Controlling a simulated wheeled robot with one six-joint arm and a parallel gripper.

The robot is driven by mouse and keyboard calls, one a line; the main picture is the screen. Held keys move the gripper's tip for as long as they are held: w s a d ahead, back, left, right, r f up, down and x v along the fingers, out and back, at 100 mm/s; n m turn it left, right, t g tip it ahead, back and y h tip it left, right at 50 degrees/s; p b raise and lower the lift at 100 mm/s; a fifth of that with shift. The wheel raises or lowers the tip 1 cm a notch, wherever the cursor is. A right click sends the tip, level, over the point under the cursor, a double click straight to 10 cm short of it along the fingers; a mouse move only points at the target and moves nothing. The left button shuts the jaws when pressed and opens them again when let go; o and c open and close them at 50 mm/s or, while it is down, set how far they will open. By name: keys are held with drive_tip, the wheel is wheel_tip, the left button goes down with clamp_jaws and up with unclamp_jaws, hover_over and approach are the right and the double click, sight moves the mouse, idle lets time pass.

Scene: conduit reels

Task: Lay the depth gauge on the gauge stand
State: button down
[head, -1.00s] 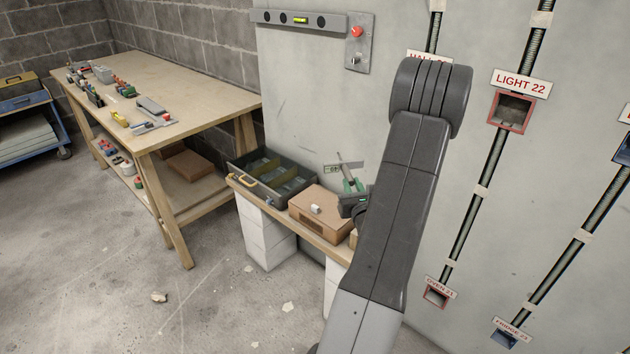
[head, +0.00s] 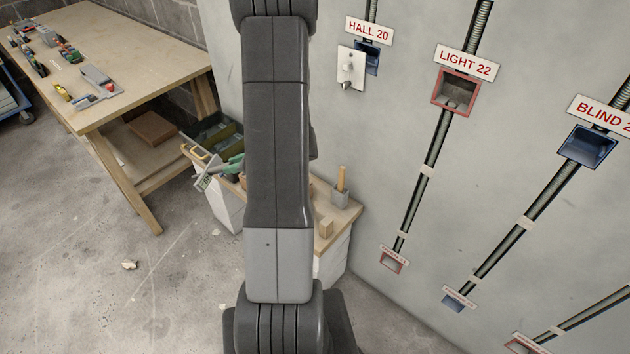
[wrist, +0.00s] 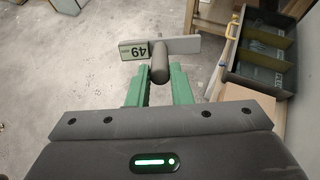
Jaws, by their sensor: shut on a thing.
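The depth gauge (wrist: 185,45) is a flat grey bar with a pale plate reading 49 and a dark round stem. My gripper (wrist: 159,84) has green fingers, which are shut on the stem. The bar lies crosswise beyond the fingertips, above the floor and beside the shelf end. In the head view the gauge (head: 204,180) shows left of my arm, tilted, near the low shelf; my gripper (head: 232,165) is partly hidden behind my arm. I cannot tell for sure which thing is the gauge stand.
A workbench (head: 130,60) with tools stands left. Conduits and wall boxes (head: 457,92) are right.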

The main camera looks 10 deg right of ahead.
drive_tip(key=s+d+f+n+g+h+b, duration=0.45)
drive_tip(key=d+f+n+g+h, duration=0.2)
drive_tip(key=d+f, duration=0.2)
drive_tip(key=w+d+n+t+h+b, duration=0.1)
drive_tip(key=w+d+n+h+b, duration=0.15)
drive_tip(key=d, duration=0.35)
drive_tip(key=w+d+n+h+b, duration=0.1)
drive_tip(key=d+n+h, duration=0.1)
drive_tip(key=d+n, duration=0.35)
drive_tip(key=shift+m, duration=0.85)
drive_tip(key=shift+w+d+f+b, duration=0.1)
drive_tip(key=shift+d+f+b, duration=0.1)
drive_tip(key=shift+f+b, duration=0.55)
drive_tip(key=shift+d+f+b, duration=0.2)
drive_tip(key=shift+f+b, duration=0.15)
drive_tip(key=shift+f, duration=0.8)
drive_tip(key=shift+w+d+f+b, duration=0.1)
drive_tip(key=shift+d+f+b, duration=0.1)
drive_tip(key=shift+f+b, duration=0.55)
drive_tip(key=shift+f, duration=0.75)
drive_tip(key=c, duration=1.2)
unclamp_jaws()
drive_tip(key=shift+c, duration=0.2)
